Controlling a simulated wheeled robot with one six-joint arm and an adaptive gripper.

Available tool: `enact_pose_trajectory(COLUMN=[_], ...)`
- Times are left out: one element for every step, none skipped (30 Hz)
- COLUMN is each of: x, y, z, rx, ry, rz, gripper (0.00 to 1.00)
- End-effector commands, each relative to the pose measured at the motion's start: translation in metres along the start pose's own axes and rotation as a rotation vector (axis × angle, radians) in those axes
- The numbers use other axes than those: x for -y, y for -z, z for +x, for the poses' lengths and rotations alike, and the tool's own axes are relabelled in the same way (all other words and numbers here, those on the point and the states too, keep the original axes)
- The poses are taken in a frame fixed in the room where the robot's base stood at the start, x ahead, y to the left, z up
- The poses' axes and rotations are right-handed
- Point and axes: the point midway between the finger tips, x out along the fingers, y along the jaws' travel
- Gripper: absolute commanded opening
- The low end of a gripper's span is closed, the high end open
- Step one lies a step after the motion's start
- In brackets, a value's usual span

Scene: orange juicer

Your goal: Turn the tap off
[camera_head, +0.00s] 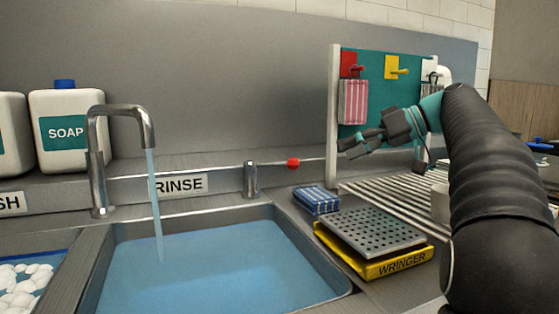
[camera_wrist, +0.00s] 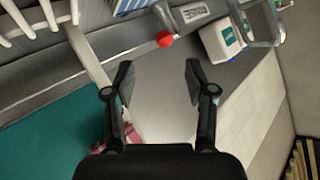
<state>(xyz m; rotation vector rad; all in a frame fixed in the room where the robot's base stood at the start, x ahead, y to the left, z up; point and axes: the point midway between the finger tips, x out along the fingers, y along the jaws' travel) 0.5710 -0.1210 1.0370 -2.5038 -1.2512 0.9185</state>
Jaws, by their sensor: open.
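The tap (camera_head: 121,108) is a grey metal spout bent over the rinse basin (camera_head: 225,262). A stream of water (camera_head: 154,195) runs from it into the blue water. A metal post (camera_head: 250,180) stands behind the basin's right end, with a thin lever ending in a red knob (camera_head: 292,163) that points right. The red knob also shows in the wrist view (camera_wrist: 165,39), beyond my fingertips. My gripper (camera_head: 345,148) is open and empty, right of the knob and apart from it, in front of the teal board; its two fingers spread in the wrist view (camera_wrist: 158,72).
A teal board (camera_head: 375,95) with coloured hooks and a red striped cloth (camera_head: 353,101) stands behind my gripper. A blue striped sponge (camera_head: 316,200), a yellow wringer (camera_head: 400,262) and a rack (camera_head: 385,200) lie right of the basin. Soap bottles (camera_head: 70,125) stand left.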

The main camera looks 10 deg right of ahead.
Motion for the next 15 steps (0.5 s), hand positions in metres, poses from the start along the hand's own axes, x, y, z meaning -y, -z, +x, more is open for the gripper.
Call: enact_pose_trajectory(x=[-0.005, -0.005, -0.006, -0.006, -0.006, -0.006, -0.005, -0.004, -0.003, -0.003, -0.002, -0.001, 0.000, 0.001, 0.003], y=[0.003, 0.005, 0.006, 0.007, 0.008, 0.009, 0.009, 0.010, 0.010, 0.011, 0.011, 0.011, 0.011, 0.011, 0.011], z=[-0.001, -0.002, -0.002, -0.002, -0.002, -0.001, 0.001, 0.003, 0.006, 0.010, 0.013, 0.020, 0.025, 0.030, 0.038], rx=[-0.013, -0.021, -0.029, -0.033, -0.037, -0.041, -0.042, -0.043, -0.043, -0.042, -0.042, -0.042, -0.041, -0.040, -0.041], ry=[0.039, 0.059, 0.082, 0.094, 0.106, 0.118, 0.124, 0.128, 0.132, 0.134, 0.135, 0.136, 0.137, 0.138, 0.137], rz=[-0.037, -0.059, -0.085, -0.099, -0.111, -0.124, -0.130, -0.134, -0.138, -0.139, -0.139, -0.139, -0.139, -0.139, -0.140], gripper=[0.56, 0.56, 0.56, 0.56, 0.56, 0.56, 0.56, 0.56, 0.56, 0.56, 0.56, 0.56, 0.56, 0.56, 0.56])
